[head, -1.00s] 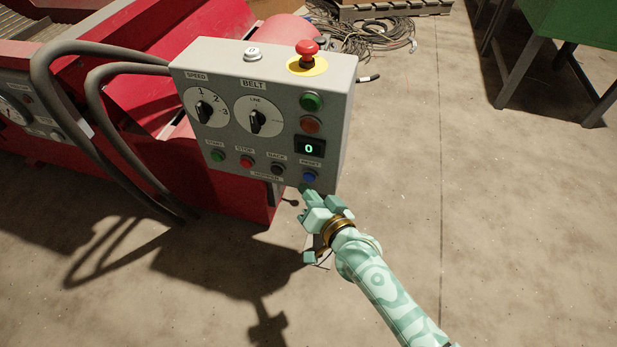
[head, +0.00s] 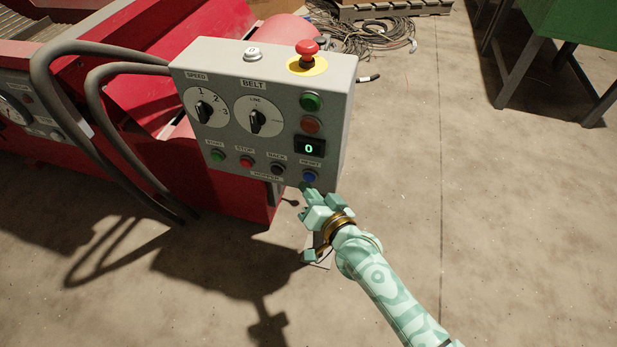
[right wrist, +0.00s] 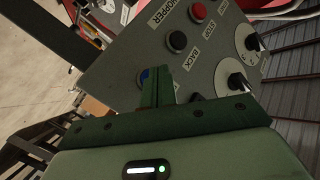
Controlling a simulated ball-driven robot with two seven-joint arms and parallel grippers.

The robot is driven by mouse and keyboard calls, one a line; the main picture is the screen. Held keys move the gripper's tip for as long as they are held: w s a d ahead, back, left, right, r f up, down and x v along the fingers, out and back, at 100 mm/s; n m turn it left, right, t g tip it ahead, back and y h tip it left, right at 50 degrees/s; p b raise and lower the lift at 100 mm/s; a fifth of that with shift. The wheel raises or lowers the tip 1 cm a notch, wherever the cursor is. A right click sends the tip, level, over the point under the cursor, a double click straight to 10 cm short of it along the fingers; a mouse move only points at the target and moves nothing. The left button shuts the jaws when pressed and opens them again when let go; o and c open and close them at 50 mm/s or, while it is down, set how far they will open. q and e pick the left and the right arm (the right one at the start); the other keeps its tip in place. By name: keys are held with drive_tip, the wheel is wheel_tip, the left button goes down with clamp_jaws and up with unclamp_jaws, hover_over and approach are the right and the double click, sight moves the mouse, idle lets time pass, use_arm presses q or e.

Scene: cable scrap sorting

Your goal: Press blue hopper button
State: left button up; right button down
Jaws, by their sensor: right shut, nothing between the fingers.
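The blue button (head: 309,176) sits at the right end of the bottom row on the grey control box (head: 240,137), under a small label. My right gripper (head: 306,188) is shut and empty, with its fingertips just below the blue button in the head view. In the right wrist view the shut fingers (right wrist: 158,75) stand in front of the panel and partly cover the blue button (right wrist: 144,77). I cannot tell whether the fingertips touch it. My left gripper is not in view.
The same row has a black button (head: 277,169), a red one (head: 246,162) and a green one (head: 217,155). A red emergency knob (head: 307,48) stands on top of the box. Grey hoses (head: 100,130) curve at the left.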

drive_tip(key=shift+w+d, duration=0.2)
drive_tip(key=shift+w, duration=0.4)
idle(0.9)
drive_tip(key=shift+s+r, duration=0.1)
drive_tip(key=shift+s+a+p, duration=0.25)
drive_tip(key=shift+s+p, duration=0.15)
drive_tip(key=shift+s, duration=0.35)
drive_tip(key=s, duration=0.1)
drive_tip(key=s+a+p, duration=0.1)
drive_tip(key=s, duration=0.1)
drive_tip(key=s+p, duration=0.1)
drive_tip(key=shift+s+a, duration=0.25)
drive_tip(key=shift+s, duration=0.15)
